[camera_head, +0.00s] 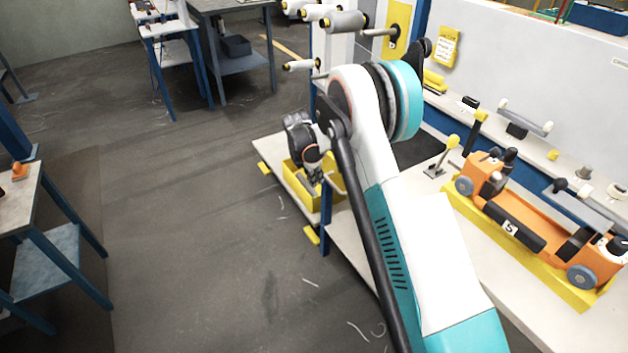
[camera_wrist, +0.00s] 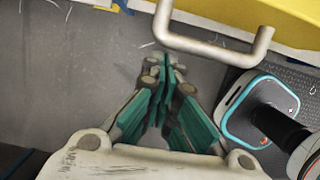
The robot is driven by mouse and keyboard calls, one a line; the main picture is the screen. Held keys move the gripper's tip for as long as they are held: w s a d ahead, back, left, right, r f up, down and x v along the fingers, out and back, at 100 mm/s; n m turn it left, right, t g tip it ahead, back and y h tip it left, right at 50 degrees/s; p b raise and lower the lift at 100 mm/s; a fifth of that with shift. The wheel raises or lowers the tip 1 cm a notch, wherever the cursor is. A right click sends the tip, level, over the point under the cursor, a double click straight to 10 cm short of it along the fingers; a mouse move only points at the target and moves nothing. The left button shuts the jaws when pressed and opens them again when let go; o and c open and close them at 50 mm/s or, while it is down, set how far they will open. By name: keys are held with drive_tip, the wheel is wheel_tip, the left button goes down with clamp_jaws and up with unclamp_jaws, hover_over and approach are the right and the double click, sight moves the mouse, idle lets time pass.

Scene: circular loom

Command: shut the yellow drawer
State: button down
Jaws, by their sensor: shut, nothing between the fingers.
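The yellow drawer (camera_head: 298,192) shows in the head view as an open-topped box low beside the bench, behind my arm. In the wrist view its yellow front (camera_wrist: 240,10) runs along the top edge, with a grey bar handle (camera_wrist: 205,48) on it. My gripper (camera_wrist: 166,62) is shut and empty, its green-padded fingers pointing towards the drawer, just left of and below the handle in the wrist view. I see no contact with the handle there. In the head view my gripper (camera_head: 318,188) is at the drawer, and my arm hides part of both.
A pale bench top (camera_head: 350,240) lies to the right, bearing an orange machine (camera_head: 520,215) on a yellow base. A blue-legged table (camera_head: 45,245) stands at the left. The dark floor (camera_head: 200,220) between them is mostly clear, with a few loose threads.

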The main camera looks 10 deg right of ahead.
sight(328, 176)
drive_tip(key=d, duration=0.1)
drive_tip(key=w+d, duration=0.1)
drive_tip(key=d, duration=0.2)
drive_tip(key=shift+w+d, duration=0.25)
drive_tip(key=shift+d, duration=0.15)
